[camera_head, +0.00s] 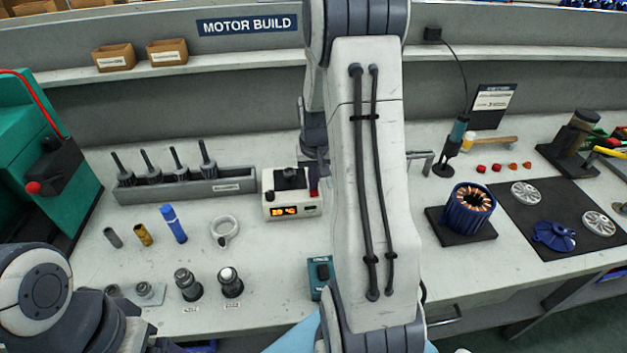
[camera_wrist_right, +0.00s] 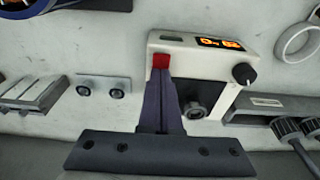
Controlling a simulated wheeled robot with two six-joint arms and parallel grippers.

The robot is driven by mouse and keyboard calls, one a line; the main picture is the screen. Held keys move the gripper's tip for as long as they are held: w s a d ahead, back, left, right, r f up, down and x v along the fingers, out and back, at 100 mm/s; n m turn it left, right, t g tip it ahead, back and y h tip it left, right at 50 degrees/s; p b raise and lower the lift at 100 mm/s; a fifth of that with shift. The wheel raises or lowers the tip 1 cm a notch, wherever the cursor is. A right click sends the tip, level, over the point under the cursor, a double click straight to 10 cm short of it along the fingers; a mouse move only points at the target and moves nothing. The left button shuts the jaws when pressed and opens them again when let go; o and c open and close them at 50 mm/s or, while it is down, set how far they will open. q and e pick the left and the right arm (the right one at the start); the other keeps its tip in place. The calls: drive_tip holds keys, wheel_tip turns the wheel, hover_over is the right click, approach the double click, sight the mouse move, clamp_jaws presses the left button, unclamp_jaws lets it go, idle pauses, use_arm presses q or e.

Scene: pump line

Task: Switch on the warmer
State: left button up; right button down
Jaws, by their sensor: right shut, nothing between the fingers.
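The warmer (camera_head: 281,207) is a small white box with a dark top, a black knob and a lit orange display. It also shows in the right wrist view (camera_wrist_right: 218,74). Its red switch (camera_wrist_right: 161,62) is on the end of the front edge; in the head view it is the small red patch (camera_head: 314,190). My right gripper (camera_wrist_right: 162,76) is shut and empty, its fingertips right at the red switch. Whether they touch it, I cannot tell. In the head view my right arm hides much of that gripper. My left gripper is out of view.
A grey tool rack (camera_head: 200,188) stands left of the warmer. A metal ring (camera_head: 225,230) and a blue tube (camera_head: 174,224) lie nearby. A teal controller (camera_head: 320,275) sits near the front edge. A copper-wound stator (camera_head: 468,210) stands on a dark block to the right.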

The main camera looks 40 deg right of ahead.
drive_tip(key=shift+s+a+f, duration=0.1)
drive_tip(key=shift+s+f, duration=0.05)
drive_tip(key=shift+s, duration=0.05)
drive_tip(key=shift+s+a, duration=0.35)
drive_tip(key=shift+s, duration=0.25)
drive_tip(key=r+p, duration=0.2)
drive_tip(key=r, duration=0.1)
drive_tip(key=r+p, duration=0.1)
drive_tip(key=p, duration=0.1)
drive_tip(key=shift+s+a+r, duration=0.2)
drive_tip(key=shift+s+r, duration=0.05)
drive_tip(key=shift+r, duration=0.05)
wheel_tip(320, 180, up, 9)
drive_tip(key=s+a, duration=0.1)
drive_tip(key=shift+s+b, duration=0.3)
drive_tip(key=shift+s, duration=0.05)
drive_tip(key=shift+r, duration=0.1)
